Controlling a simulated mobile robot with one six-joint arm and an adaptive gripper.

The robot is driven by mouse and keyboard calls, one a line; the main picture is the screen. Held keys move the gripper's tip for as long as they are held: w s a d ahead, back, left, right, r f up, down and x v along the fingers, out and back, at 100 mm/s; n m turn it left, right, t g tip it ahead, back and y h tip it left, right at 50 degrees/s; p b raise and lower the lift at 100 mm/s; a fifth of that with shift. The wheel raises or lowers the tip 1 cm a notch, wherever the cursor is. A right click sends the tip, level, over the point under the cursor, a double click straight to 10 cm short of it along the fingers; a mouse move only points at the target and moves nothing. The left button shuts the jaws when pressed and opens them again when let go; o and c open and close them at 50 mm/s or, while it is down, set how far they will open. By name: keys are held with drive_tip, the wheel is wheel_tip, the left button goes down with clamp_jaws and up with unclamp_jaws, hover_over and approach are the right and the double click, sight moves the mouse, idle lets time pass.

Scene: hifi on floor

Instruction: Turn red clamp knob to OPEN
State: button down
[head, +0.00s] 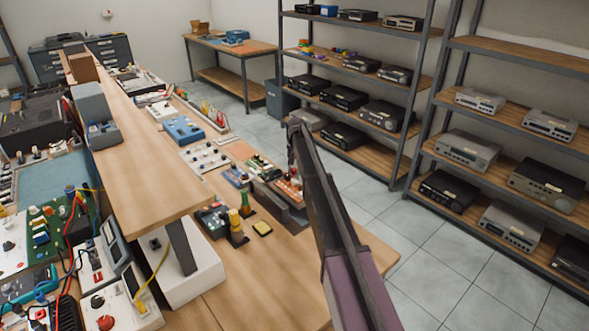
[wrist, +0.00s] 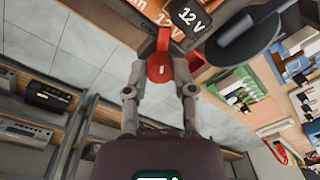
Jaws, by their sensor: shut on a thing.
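The red clamp knob (wrist: 160,68) shows in the wrist view between the two fingers of my gripper (wrist: 160,78). The fingers are shut on its sides. A red upright part (wrist: 163,40) stands just above the knob in the picture. In the head view my arm reaches from the lower right to the bench, with my gripper (head: 293,168) at the bench's right edge. A small patch of red shows there, but the knob is too small and covered to make out. Lettering for OPEN is not readable in either view.
A black block marked 12 V (wrist: 190,17) and a dark round part (wrist: 243,40) are close to the fingers in the wrist view. Small devices line the wooden bench (head: 275,275). Shelves of hifi units (head: 340,95) stand to the right, across clear tiled floor (head: 435,245).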

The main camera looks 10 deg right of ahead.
drive_tip(key=n, duration=0.5)
drive_tip(key=shift+d+n, duration=0.15)
drive_tip(key=shift+n, duration=0.15)
drive_tip(key=n, duration=0.5)
drive_tip(key=shift+n+g, duration=0.3)
drive_tip(key=shift+c, duration=2.2)
unclamp_jaws()
